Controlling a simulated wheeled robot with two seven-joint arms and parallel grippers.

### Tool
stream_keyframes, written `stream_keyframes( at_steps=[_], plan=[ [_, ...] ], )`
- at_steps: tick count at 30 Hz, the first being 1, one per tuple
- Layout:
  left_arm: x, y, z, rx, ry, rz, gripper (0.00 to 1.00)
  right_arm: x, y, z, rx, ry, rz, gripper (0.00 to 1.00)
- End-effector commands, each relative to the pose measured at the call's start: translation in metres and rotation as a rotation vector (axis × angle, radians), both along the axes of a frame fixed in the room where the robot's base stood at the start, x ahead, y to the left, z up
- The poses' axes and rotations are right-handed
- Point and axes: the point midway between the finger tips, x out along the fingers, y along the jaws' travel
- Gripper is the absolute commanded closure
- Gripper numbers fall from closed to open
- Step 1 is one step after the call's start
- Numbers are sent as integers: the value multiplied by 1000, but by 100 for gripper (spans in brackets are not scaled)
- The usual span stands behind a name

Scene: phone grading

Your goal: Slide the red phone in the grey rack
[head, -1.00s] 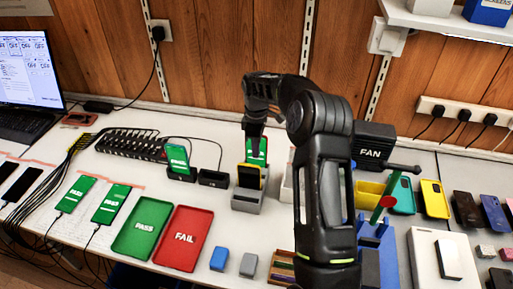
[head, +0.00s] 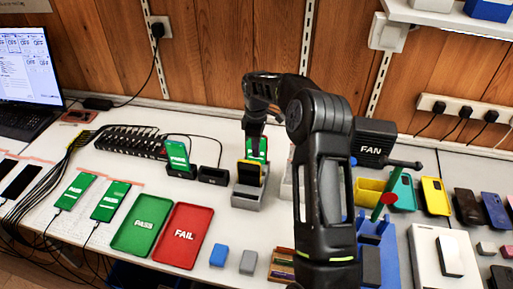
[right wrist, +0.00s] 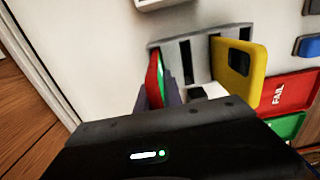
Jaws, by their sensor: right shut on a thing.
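The grey rack (head: 246,198) stands in the middle of the table in the head view; its slots show in the right wrist view (right wrist: 200,65). A yellow phone (right wrist: 238,70) stands upright in one of its slots. My right gripper (right wrist: 158,98) is shut on the red phone (right wrist: 153,80), held upright at the rack's end away from the yellow phone. In the head view the red phone's green screen (head: 256,147) shows behind the yellow phone. Its lower end is partly hidden, so I cannot tell how deep it sits in a slot. My left gripper is not in view.
A dock with a green-screened phone (head: 177,154) stands left of the rack. The green PASS tray (head: 143,226) and red FAIL tray (head: 182,236) lie in front, with blue (head: 218,255) and grey blocks (head: 248,262) beside them. A black FAN box (head: 374,143) stands right.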

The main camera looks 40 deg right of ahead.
Motion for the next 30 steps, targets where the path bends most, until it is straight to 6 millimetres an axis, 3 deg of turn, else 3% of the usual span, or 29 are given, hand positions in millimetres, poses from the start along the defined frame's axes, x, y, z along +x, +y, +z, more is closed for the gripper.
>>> stream_keyframes(
  at_steps=[10,21,22,30],
  plan=[
    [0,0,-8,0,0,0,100,0,0,-13,0,0,0,100],
    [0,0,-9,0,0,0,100,0,0,-14,-1,-1,0,100],
    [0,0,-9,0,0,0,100,0,0,-14,-1,-1,0,88],
    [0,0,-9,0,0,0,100,0,0,-14,0,0,0,66]
  ],
)
